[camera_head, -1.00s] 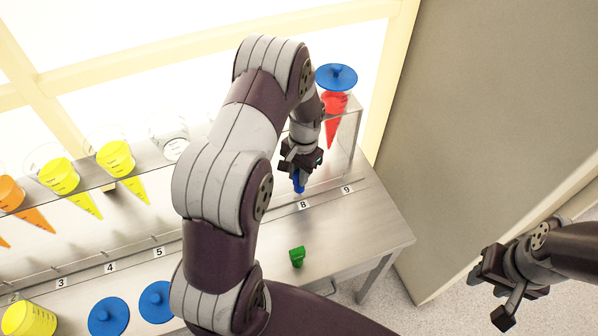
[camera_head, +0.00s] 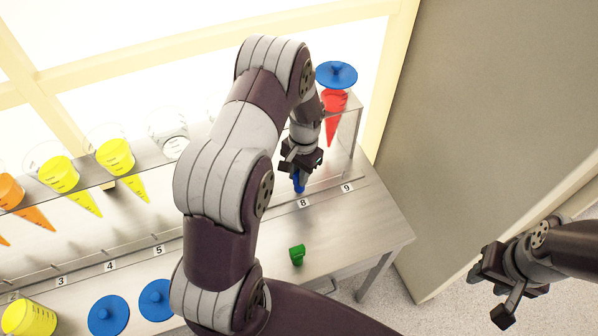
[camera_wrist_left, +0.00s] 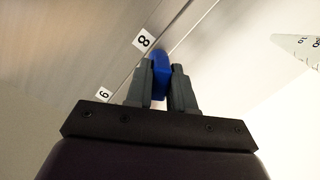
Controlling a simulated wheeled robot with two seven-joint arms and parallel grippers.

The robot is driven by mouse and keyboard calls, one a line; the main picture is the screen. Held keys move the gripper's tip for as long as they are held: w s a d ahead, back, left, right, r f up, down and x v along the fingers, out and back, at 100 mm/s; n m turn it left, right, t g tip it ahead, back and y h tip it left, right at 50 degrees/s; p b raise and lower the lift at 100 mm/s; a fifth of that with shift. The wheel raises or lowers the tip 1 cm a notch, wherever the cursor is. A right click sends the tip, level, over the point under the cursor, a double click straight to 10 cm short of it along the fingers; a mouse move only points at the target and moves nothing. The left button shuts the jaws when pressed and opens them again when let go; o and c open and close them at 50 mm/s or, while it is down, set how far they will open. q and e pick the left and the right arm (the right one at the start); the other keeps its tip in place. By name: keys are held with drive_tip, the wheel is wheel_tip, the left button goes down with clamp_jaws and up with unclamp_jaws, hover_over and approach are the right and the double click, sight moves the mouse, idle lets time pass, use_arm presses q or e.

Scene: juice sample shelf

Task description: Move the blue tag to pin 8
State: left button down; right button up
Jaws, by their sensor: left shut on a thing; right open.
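The blue tag (camera_head: 299,183) is at the rail of the steel table, right behind the label 8 (camera_head: 303,203). My left gripper (camera_head: 300,168) is shut on it from above. In the left wrist view the blue tag (camera_wrist_left: 161,72) sits between the two fingers (camera_wrist_left: 160,88), close to the label 8 (camera_wrist_left: 143,41). The pin itself is hidden, so I cannot tell whether the tag is on it. My right gripper (camera_head: 492,292) is open and empty, off to the right of the table.
A green tag (camera_head: 297,255) lies on the table in front of label 8. Blue lids (camera_head: 108,316) and a yellow cup (camera_head: 28,318) are at the front left. Cones with yellow, orange and red (camera_head: 334,103) contents stand in the shelf (camera_head: 75,197). My left arm hides the middle.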

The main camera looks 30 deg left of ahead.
use_arm(q)
drive_tip(key=shift+f+b, duration=0.35)
drive_tip(key=shift+f, duration=0.35)
drive_tip(key=c, duration=0.9)
unclamp_jaws()
drive_tip(key=r, duration=0.4)
drive_tip(key=w+r, duration=0.1)
drive_tip(key=r, duration=0.7)
drive_tip(key=shift+w+d+r, duration=0.2)
drive_tip(key=shift+w+r, duration=0.05)
drive_tip(key=shift+r, duration=0.1)
drive_tip(key=s+d+r+t, duration=0.1)
drive_tip(key=s+d, duration=0.1)
drive_tip(key=s, duration=0.3)
drive_tip(key=s+d+r+n+t+p, duration=0.1)
drive_tip(key=s+d+r, duration=0.1)
drive_tip(key=s, duration=0.3)
drive_tip(key=s+d+r, duration=0.2)
drive_tip(key=s+d, duration=0.1)
drive_tip(key=s, duration=0.2)
drive_tip(key=shift+d+n+t, duration=0.4)
